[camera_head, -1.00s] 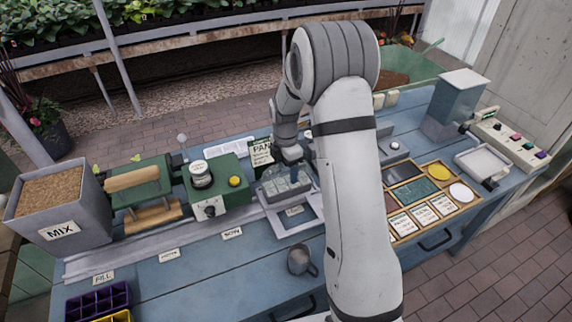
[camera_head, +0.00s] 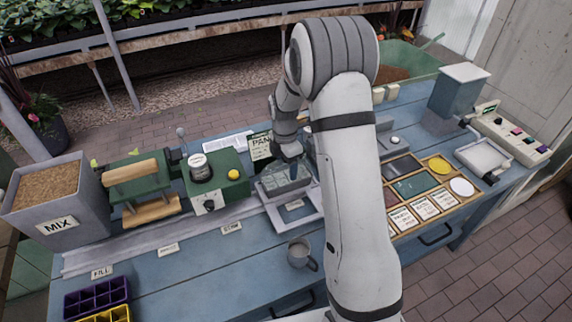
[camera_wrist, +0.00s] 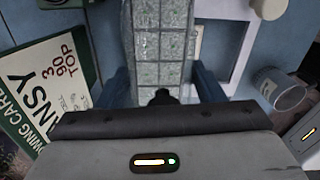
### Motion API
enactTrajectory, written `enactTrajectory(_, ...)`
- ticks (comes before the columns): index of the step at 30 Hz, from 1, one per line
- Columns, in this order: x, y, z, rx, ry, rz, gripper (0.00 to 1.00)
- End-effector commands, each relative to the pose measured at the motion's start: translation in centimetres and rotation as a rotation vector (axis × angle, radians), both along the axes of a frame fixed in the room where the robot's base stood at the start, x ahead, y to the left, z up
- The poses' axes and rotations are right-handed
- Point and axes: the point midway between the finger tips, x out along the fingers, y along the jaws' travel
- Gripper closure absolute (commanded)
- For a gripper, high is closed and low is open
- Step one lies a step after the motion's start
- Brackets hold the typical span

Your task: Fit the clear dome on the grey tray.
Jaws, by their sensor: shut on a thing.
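The clear dome (camera_head: 287,180) is a low see-through cover at the middle of the bench, below my gripper (camera_head: 289,166). In the wrist view the dome (camera_wrist: 160,45) runs up the picture between my two blue fingers (camera_wrist: 163,88), which are shut on its sides. A cell grid with green specks, the grey tray (camera_wrist: 146,72), shows through it. The dome lies over the tray, but I cannot tell whether its rim touches the tray all round. My arm hides part of the right side in the head view.
A pale frame (camera_head: 296,216) lies just in front. A grey mug (camera_head: 300,253) stands near the front edge. A green machine (camera_head: 214,180) is to the left and a PANSY card (camera_head: 261,147) behind. A wooden sectioned tray (camera_head: 432,190) is to the right.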

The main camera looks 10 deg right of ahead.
Motion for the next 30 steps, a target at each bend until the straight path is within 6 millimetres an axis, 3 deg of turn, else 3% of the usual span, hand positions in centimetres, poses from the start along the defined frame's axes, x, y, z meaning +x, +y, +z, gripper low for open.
enactTrajectory(30, 0.0, 0.1, -1.3, 0.000, 0.000, 0.002, 0.68)
